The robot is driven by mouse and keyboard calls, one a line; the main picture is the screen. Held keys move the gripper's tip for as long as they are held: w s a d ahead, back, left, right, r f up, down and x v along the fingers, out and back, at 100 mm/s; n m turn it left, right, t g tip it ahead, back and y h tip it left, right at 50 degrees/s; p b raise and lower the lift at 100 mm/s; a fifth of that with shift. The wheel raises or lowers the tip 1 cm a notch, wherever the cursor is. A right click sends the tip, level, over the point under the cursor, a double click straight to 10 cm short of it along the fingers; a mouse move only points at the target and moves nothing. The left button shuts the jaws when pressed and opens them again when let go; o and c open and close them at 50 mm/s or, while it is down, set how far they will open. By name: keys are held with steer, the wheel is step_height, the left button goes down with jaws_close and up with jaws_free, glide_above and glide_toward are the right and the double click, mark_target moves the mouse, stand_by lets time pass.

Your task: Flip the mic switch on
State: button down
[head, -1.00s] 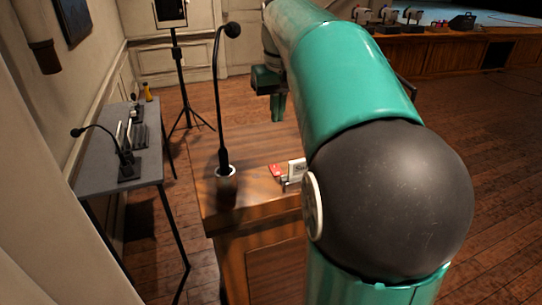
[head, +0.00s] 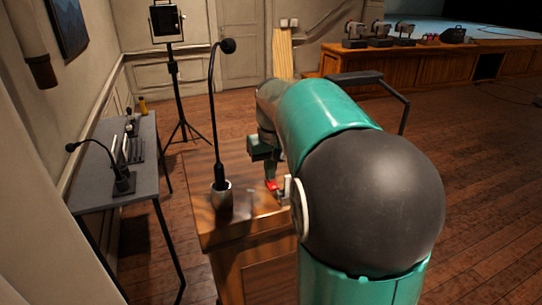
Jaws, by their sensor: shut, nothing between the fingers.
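A black gooseneck microphone (head: 213,110) stands upright in a grey cylindrical base (head: 221,195) on the wooden desk (head: 228,232). To the right of the base lies a small red item (head: 271,185), with a small white upright piece (head: 288,187) beside it. I cannot make out a switch lever or its position. My gripper (head: 269,177) is shut and empty, pointing down at the red item. Its tips are at or just above it; I cannot tell whether they touch. My arm hides the right part of the desk top.
A grey table (head: 92,200) with another gooseneck microphone (head: 122,182) stands along the left wall. A light on a black tripod (head: 177,85) stands behind. The stage (head: 440,65) is at the back right. Open wooden floor (head: 480,180) lies to the right.

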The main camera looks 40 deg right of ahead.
steer(key=shift+f, duration=0.35)
steer(key=shift+w+f, duration=0.1)
steer(key=shift+f, duration=0.15)
steer(key=shift+r, duration=0.1)
steer(key=shift+s+a+r, duration=0.15)
steer(key=shift+s+r, duration=0.05)
steer(key=shift+s, duration=0.55)
